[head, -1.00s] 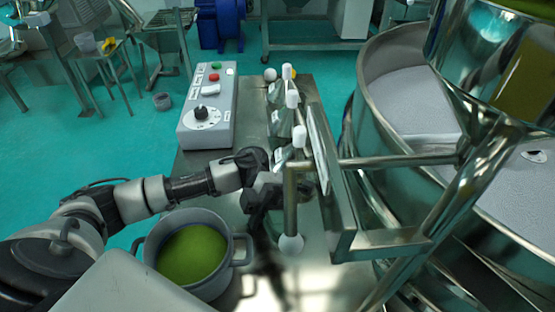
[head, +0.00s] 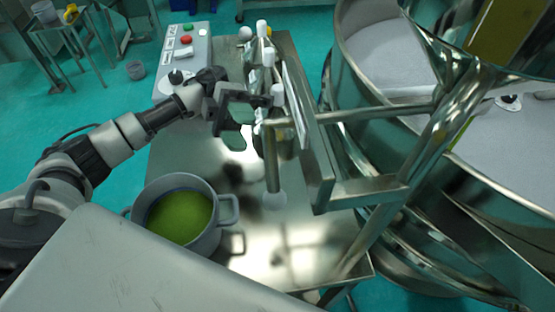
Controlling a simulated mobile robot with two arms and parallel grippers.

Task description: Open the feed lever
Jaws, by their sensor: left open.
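My left gripper (head: 250,116) is open beside the valve row on the steel table. Several small levers with white tips stand in this row: a far one (head: 262,29), a middle one (head: 268,58) and a near one (head: 278,95). The near tip is just right of my jaws; I cannot tell whether they touch it. No readable label shows which is the feed lever. My right gripper is out of view.
A grey control box (head: 197,52) with buttons and a black knob stands at the far left of the table (head: 270,250). A grey pot (head: 215,238) of green material is at the near left. The large steel sieve (head: 340,120) and its frame block the right.

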